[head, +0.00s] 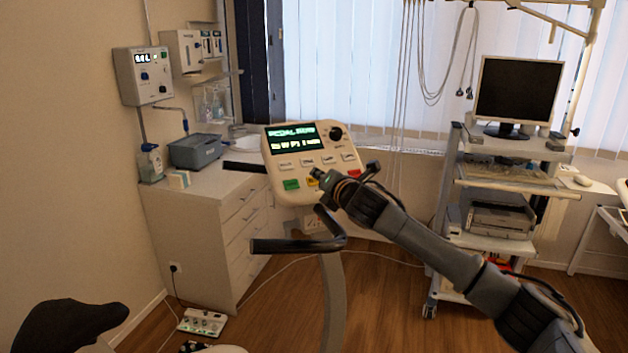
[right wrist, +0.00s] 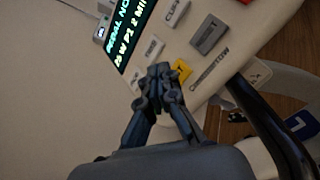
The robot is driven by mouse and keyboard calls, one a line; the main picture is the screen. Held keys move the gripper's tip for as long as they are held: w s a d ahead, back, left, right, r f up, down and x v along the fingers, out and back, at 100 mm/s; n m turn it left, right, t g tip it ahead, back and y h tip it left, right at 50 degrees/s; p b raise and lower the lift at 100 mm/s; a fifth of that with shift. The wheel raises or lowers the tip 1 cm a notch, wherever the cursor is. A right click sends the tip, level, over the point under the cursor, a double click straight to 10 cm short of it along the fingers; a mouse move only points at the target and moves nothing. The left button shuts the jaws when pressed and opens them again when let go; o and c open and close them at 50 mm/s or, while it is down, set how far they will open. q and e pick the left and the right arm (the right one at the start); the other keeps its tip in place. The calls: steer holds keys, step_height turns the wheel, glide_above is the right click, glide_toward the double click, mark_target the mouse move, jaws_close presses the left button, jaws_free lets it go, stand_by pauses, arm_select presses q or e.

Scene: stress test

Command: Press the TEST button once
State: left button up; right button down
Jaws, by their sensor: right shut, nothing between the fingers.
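The ergometer's cream control panel (head: 290,200) has a lit screen (head: 301,138), a dark knob (head: 336,133), a row of white buttons (head: 308,161) and coloured ones below, with green (head: 291,184) at the left. The button lettering is too small to tell which one is TEST. My right gripper (head: 325,179) is shut and empty at the panel's lower part, covering some of it. In the right wrist view its fingertips (right wrist: 163,72) are beside a yellow button (right wrist: 181,70), near a white button (right wrist: 153,48). Whether they touch the panel I cannot tell. My left gripper is out of view.
Black handlebars (head: 297,245) stick out below and beside the panel. A wheeled cart (head: 455,238) with a monitor (head: 517,90) stands at the right. A white drawer cabinet (head: 195,235) stands behind at the left. A dark saddle (head: 65,335) is at the lower left.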

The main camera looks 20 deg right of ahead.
steer(key=shift+s+d+r+p, duration=0.1)
steer(key=shift+s+r+p, duration=0.65)
steer(key=shift+r+p, duration=0.25)
steer(key=shift+s+d+r+p, duration=0.1)
steer(key=shift+s+r+p, duration=0.65)
steer(key=shift+r+p, duration=0.25)
steer(key=s+r+p, duration=0.4)
steer(key=r, duration=0.1)
steer(key=shift+s+d+r+p, duration=0.2)
steer(key=shift+p, duration=0.2)
